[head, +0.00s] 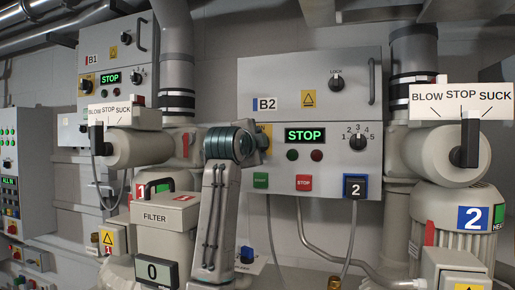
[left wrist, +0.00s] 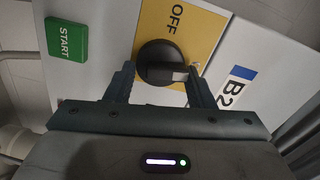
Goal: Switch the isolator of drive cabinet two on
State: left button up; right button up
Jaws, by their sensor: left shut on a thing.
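Drive cabinet two, marked B2 (head: 300,70), hangs in the middle of the head view. Its isolator is a round black knob (left wrist: 163,60) on a yellow plate (left wrist: 208,28) with the word OFF. My left gripper (left wrist: 160,76) is shut on the knob in the left wrist view, one finger on each side. The knob's grip bar points to the right in that view, towards the B2 label, and not at the word OFF. In the head view my left wrist hides the knob; an edge of the yellow plate (head: 266,129) shows. My right gripper is out of view.
The B2 display (head: 305,135) reads STOP in green. A green START button (head: 261,181), a red STOP button (head: 303,183) and a black selector (head: 358,142) are close by. Cabinet B1 (head: 118,65) is at the left. Blowers with BLOW/STOP/SUCK levers flank my arm.

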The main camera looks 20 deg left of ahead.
pick_arm(q)
jog(key=shift+f+m+b, duration=0.1)
jog(key=shift+m+b, duration=0.25)
jog(key=shift+m, duration=0.75)
jog(key=o, duration=1)
jog(key=shift+c, duration=0.2)
jog(key=shift+d, duration=0.1)
jog(key=shift+s, duration=0.15)
jog(key=s+b, duration=0.5)
jog(key=s, duration=0.5)
jog(key=shift+s+a+b, duration=0.2)
jog(key=shift+s+b, duration=0.1)
jog(key=shift+b, duration=0.05)
